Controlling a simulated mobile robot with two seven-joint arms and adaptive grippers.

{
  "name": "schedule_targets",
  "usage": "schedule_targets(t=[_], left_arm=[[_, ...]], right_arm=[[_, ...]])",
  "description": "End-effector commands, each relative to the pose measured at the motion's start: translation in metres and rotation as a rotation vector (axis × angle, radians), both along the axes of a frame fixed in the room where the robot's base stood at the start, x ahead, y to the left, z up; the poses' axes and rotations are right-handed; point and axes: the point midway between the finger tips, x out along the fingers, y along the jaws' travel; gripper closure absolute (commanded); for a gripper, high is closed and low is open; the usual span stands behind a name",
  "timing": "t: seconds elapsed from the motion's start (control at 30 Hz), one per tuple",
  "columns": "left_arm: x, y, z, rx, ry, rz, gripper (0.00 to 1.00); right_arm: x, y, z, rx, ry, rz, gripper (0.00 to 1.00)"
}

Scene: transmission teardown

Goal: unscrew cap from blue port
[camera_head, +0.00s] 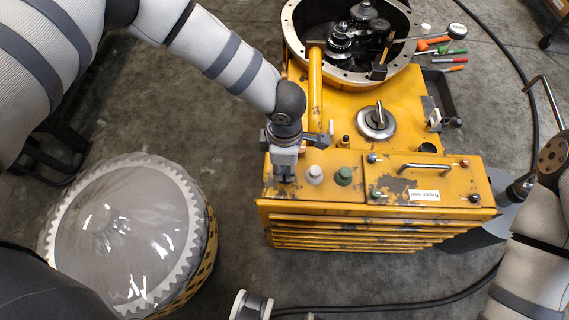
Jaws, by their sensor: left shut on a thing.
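The yellow transmission housing (400,100) has a front ledge with a row of capped ports. A whitish cap (314,175) and a dark green cap (343,176) stand there, apart from each other. My left gripper (285,172) points down at the ledge's left end, just left of the whitish cap. It is shut on a small part, apparently a port cap; the fingers hide it, and I cannot tell its colour or whether it is still seated. No blue port is clearly visible.
A silver round fitting with a lever (376,121) and a metal handle (419,167) rise from the housing. The open round bell (352,76) holds gears. Screwdrivers (440,48) lie behind right. A plastic-covered drum (120,230) stands left. A black hose (400,303) crosses the floor.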

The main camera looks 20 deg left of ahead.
Motion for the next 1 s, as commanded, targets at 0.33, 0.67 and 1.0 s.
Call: schedule_targets(t=[0.33, 0.67, 1.0], left_arm=[[-0.003, 0.001, -0.001, 0.002, 0.006, -0.001, 1.0], [-0.001, 0.0, 0.026, 0.001, 0.0, -0.001, 1.0], [-0.002, 0.0, 0.039, 0.0, 0.003, 0.0, 1.0]], right_arm=[[0.0, 0.0, 0.0, 0.0, -0.001, 0.0, 0.6], [0.012, 0.0, 0.014, 0.0, -0.039, 0.0, 0.6], [0.018, 0.0, 0.021, 0.0, -0.058, 0.0, 0.6]])
